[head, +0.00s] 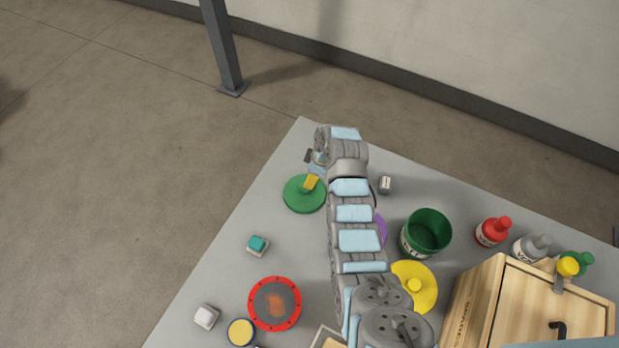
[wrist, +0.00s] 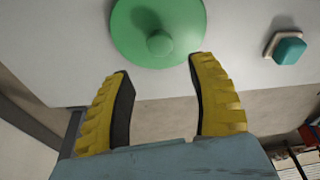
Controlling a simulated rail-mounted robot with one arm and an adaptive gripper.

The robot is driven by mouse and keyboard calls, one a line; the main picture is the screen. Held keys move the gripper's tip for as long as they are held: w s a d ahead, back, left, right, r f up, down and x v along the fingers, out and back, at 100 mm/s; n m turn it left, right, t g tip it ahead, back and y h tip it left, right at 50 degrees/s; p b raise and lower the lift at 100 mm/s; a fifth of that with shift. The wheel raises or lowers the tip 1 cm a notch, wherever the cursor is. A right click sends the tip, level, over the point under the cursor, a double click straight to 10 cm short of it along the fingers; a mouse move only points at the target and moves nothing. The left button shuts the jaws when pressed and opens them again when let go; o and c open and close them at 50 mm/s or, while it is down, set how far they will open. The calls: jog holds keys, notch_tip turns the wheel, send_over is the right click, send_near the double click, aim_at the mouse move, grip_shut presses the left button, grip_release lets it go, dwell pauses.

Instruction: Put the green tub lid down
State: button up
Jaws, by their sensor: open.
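The green tub lid (head: 303,196) lies on the grey table near its far left edge. In the wrist view the lid (wrist: 136,40) shows as a green disc with a round knob (wrist: 159,43) in its middle. My gripper (head: 313,180) is at the lid in the head view. In the wrist view its two yellow fingers (wrist: 158,85) are spread apart with nothing between them, and the knob lies just beyond the fingertips. The green tub (head: 427,232) stands open and upright to the right of my arm.
A yellow lid (head: 417,287) and a partly hidden purple thing (head: 381,230) lie beside my arm. A teal block (head: 258,245) and a red-rimmed disc (head: 274,304) are to the left. Bottles (head: 492,232) and a wooden box (head: 527,306) stand at right.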

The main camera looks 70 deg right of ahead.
jog(key=shift+v, duration=1.05)
